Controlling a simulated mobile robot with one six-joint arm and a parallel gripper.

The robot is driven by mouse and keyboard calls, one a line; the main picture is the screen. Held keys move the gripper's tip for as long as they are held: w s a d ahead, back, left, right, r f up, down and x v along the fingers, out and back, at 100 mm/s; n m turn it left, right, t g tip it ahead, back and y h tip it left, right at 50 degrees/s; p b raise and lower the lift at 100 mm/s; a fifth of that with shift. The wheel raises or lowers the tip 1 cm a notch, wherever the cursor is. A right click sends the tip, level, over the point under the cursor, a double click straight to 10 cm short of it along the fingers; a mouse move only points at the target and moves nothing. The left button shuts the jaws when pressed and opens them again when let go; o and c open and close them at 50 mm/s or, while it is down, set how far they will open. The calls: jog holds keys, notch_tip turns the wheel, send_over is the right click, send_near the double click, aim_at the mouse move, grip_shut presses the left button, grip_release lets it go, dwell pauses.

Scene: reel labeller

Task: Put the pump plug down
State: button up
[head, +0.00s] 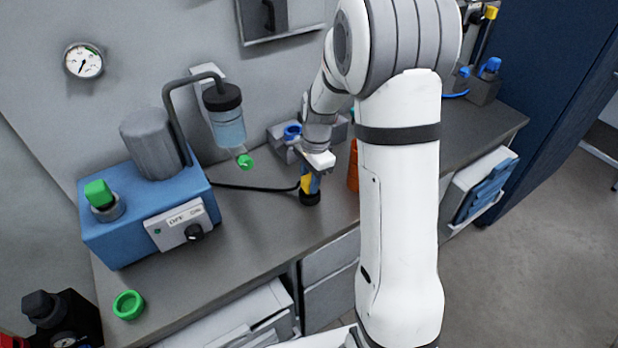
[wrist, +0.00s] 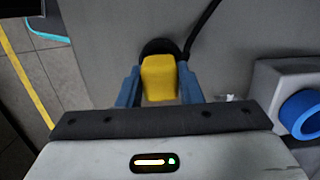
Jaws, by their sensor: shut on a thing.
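The pump plug (head: 305,184) has a yellow body, a black round end and a black cable. In the wrist view, the yellow body of the plug (wrist: 159,77) sits between the two blue fingers of my gripper (wrist: 160,88). My gripper (head: 312,180) is shut on it in the head view, pointing down over the grey bench. The plug's black end is low, at or just above the bench top; I cannot tell if it touches. The cable runs left from the plug to the blue pump unit (head: 125,235).
A blue ring fitting on a grey block (head: 291,132) stands just behind my gripper. An orange object (head: 353,168) is close on the right, partly behind my arm. A clear bottle with a green tip (head: 228,125) hangs to the left. The bench front (head: 250,225) is clear.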

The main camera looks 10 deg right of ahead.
jog(key=shift+f, duration=0.2)
jog(key=o, duration=1.1)
jog(key=shift+c, duration=0.2)
jog(key=shift+r, duration=0.1)
notch_tip(320, 180, up, 12)
jog(key=d, duration=0.1)
jog(key=s+a+r+n+t+h, duration=0.1)
jog(key=s+r+n+t, duration=0.2)
jog(key=s+n, duration=1.1)
jog(key=s, duration=0.7)
jog(key=shift+s, duration=0.15)
jog(key=shift+a+r, duration=0.1)
